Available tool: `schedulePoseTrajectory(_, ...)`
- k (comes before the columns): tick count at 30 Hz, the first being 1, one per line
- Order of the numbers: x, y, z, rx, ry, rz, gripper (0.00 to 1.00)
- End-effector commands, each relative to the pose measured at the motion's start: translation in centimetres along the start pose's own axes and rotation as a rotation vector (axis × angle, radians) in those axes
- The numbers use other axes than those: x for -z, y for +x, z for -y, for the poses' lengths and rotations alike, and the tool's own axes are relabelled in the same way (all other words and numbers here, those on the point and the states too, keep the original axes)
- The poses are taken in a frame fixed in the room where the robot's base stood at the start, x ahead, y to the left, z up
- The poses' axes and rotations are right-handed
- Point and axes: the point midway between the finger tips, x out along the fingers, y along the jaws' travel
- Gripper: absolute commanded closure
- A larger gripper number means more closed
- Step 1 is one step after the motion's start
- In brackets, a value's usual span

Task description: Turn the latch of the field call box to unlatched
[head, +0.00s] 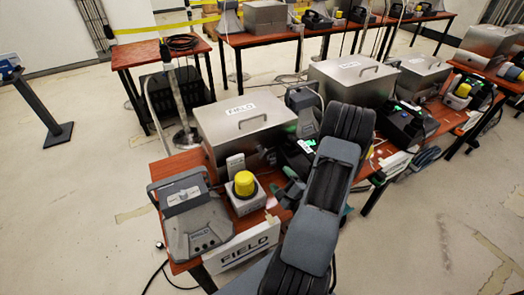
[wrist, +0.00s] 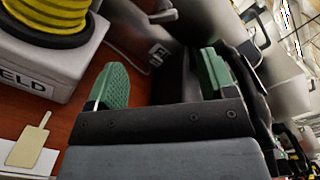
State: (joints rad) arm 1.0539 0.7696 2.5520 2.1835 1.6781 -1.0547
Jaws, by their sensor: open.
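The field call box appears to be the large metal box (head: 245,118) labelled FIELD, with a carrying handle on its lid, on the red-brown table. Its latch cannot be made out in the head view. In the wrist view a small grey lever (wrist: 163,16) shows above the fingers; I cannot tell whether it is the latch, or its setting. My gripper (wrist: 160,72), with green finger pads, is open with nothing between the pads. In the head view my gripper (head: 288,190) is low over the table right of the yellow beacon, partly hidden by my arm.
A yellow beacon (head: 244,183) on a white base stands close by and shows in the wrist view (wrist: 50,15). A grey desk unit (head: 192,215) sits at the table's left corner. A FIELD sign (head: 243,246) hangs at the front edge. Open floor (head: 80,200) lies left.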

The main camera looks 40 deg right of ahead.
Motion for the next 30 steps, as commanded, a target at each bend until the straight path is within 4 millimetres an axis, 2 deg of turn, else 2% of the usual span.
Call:
schedulePoseTrajectory(2, 0.6, 0.4, 0.0, 0.013, -0.005, -0.020, 0.23)
schedulePoseTrajectory(6, 0.8, 2.4, -0.1, 0.018, -0.008, -0.022, 0.23)
schedulePoseTrajectory(10, 1.4, 3.2, -0.4, 0.016, -0.012, -0.024, 0.23)
schedulePoseTrajectory(18, 1.2, 5.0, -0.3, 0.021, -0.007, -0.024, 0.23)
schedulePoseTrajectory(30, 0.9, 11.1, 0.4, 0.016, -0.001, -0.026, 0.23)
